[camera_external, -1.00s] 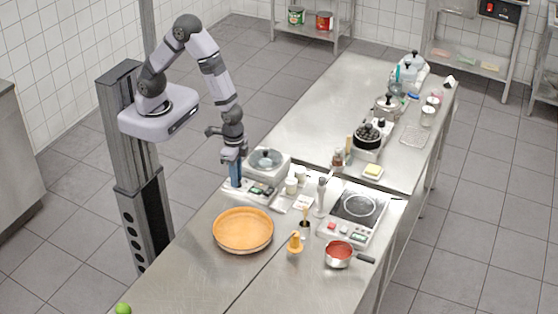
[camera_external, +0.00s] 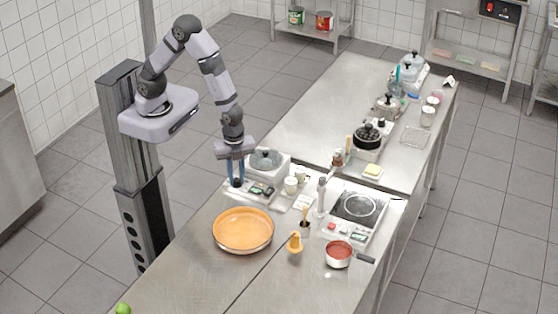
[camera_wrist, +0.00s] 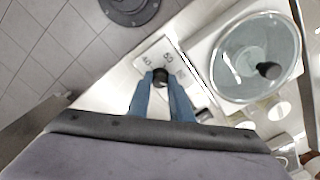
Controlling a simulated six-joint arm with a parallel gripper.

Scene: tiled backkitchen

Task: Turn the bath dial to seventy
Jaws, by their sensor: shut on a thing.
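The bath dial is a small black knob (camera_wrist: 162,76) on a white panel (camera_wrist: 146,52) with printed numbers around it; a 40 and a number in the fifties or sixties can be partly read, and a further mark at right is unclear. My gripper (camera_wrist: 162,88) points down with its two blue fingers shut on the knob, one on each side.
A wide orange pan (camera_external: 243,231) sits in front of the panel. Small white cups (camera_external: 291,185) stand to the right. An induction hob (camera_external: 358,207) and a red-filled saucepan (camera_external: 339,254) are farther right.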

